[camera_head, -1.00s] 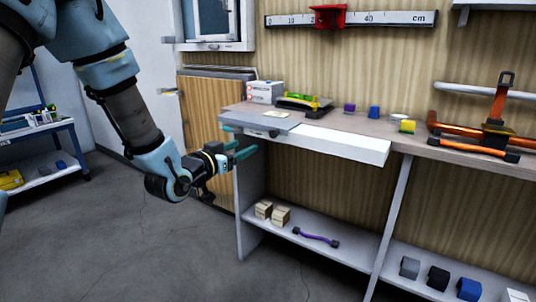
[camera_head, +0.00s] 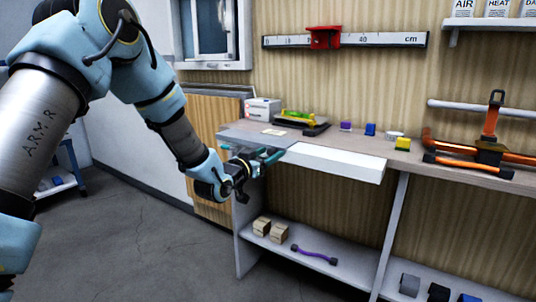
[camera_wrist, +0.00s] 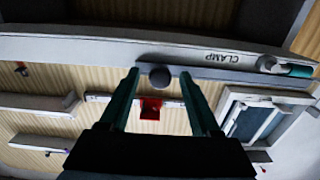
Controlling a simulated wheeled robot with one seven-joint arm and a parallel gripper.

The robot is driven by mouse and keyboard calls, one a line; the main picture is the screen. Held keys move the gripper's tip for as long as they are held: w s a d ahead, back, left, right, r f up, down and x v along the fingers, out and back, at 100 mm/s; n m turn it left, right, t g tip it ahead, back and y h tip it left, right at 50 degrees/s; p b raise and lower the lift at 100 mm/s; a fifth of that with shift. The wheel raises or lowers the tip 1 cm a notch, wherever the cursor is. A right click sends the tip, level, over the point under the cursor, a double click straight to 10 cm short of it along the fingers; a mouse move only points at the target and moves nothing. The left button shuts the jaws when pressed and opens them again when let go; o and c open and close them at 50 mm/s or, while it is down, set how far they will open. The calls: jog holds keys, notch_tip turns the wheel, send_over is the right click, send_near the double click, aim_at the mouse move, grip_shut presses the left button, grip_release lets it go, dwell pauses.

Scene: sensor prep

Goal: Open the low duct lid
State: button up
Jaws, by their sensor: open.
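My gripper (camera_head: 262,155) is open at the front left edge of the bench, beside the left end of a long white duct-like box (camera_head: 335,162). In the wrist view my two teal fingers (camera_wrist: 160,72) stand apart. I cannot tell whether the fingers touch the knob. A flat grey plate (camera_head: 250,136) lies on the bench top behind my gripper. Which surface is the low duct lid is not clear; the gripper hides part of this area.
The bench top (camera_head: 400,160) holds a white box (camera_head: 262,108), a yellow-green tool (camera_head: 298,117), small blocks and an orange clamp (camera_head: 488,150). The lower shelf (camera_head: 340,262) holds wooden blocks (camera_head: 270,230) and a purple-handled item (camera_head: 315,255). The floor in front is clear.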

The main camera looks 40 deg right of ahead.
jog(key=shift+c, duration=0.3)
grip_shut()
dwell(1.1)
